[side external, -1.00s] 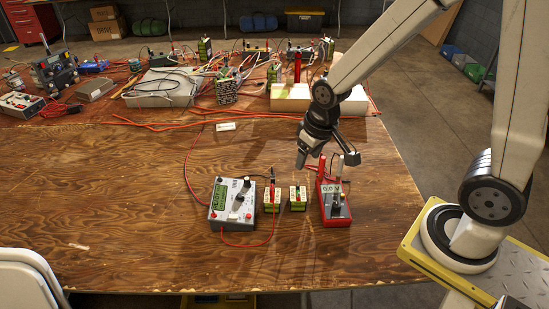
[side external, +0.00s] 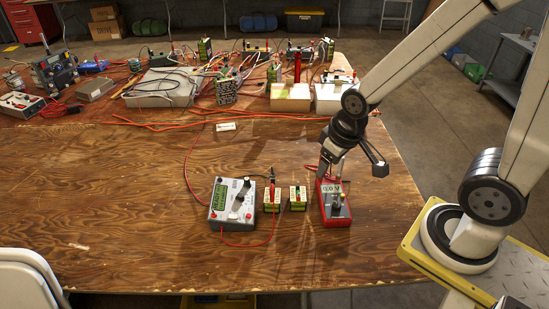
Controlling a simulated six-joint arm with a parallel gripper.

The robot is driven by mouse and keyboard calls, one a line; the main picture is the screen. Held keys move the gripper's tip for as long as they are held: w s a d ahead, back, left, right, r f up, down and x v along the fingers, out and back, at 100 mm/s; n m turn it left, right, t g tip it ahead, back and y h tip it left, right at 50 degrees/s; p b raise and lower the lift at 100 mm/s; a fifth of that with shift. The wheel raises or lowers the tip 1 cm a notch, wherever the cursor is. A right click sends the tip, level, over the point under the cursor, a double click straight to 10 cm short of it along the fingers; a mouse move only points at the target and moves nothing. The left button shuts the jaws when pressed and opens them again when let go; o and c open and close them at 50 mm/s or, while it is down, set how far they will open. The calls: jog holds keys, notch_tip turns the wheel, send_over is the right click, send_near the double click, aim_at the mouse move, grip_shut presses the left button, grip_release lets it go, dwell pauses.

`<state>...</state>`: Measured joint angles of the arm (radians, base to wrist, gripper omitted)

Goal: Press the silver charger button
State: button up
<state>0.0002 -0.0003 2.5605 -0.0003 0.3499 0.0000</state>
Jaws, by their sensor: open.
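The red charger (side external: 336,216) stands upright on the wooden table, with a small white "0.0V" display (side external: 332,188) and dark knob-like parts (side external: 337,203) on its top. A silver button cannot be made out clearly at this size. My gripper (side external: 353,167) is open and empty, pointing down over the charger's back end. The gripper hides the posts at the charger's back.
Two small green battery blocks (side external: 298,198) (side external: 272,200) stand left of the charger. A grey meter (side external: 232,201) with red and black leads is further left. White and wooden blocks (side external: 290,98) and wired electronics fill the table's back. The front of the table is clear.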

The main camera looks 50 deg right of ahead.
grip_shut()
dwell(1.5)
